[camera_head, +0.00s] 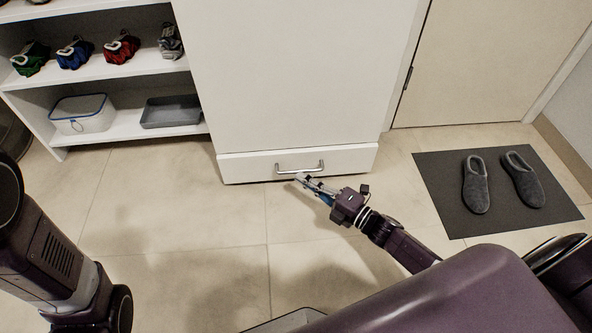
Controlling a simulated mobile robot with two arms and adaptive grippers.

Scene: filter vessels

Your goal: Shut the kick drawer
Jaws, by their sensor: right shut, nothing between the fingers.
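The kick drawer (345,158) is the low white front at the foot of the tall white cabinet (290,65). It stands out a little from the cabinet face above it. A metal bar handle (300,168) is on its front. My right gripper (301,179) is shut and empty, with its fingertips just in front of and below the handle. I cannot tell whether they touch the drawer. My left arm (55,255) shows at the left edge, but its gripper is out of view.
A dark mat (446,191) with two grey slippers (476,186) lies on the right. The tiled floor before the drawer is clear.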

